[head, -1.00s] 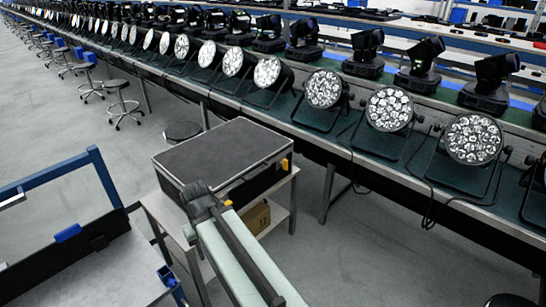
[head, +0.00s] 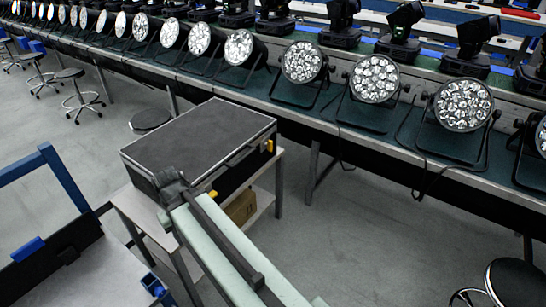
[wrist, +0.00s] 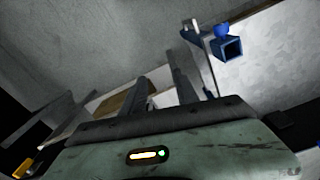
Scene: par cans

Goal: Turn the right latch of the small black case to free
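The small black case (head: 200,138) lies closed on a metal stand in the head view, with a dark flat lid. A yellow latch (head: 269,145) shows near the right end of its front side. A second yellow latch (head: 213,194) shows nearer the left end, close to my gripper. My gripper (head: 172,186) is at the case's near left corner, away from the right latch; I cannot tell if it touches the case. In the wrist view its two dark fingers (wrist: 160,85) stand apart with nothing seen between them. A yellow piece (wrist: 22,168) shows at the lower left there.
The metal stand (head: 128,207) has a lower shelf with a cardboard box (head: 240,207). A bench of lamps (head: 375,78) runs behind. A blue-framed cart (head: 48,160) is at left. Stools stand at left and a black stool (head: 515,283) at lower right. Grey floor is open at right.

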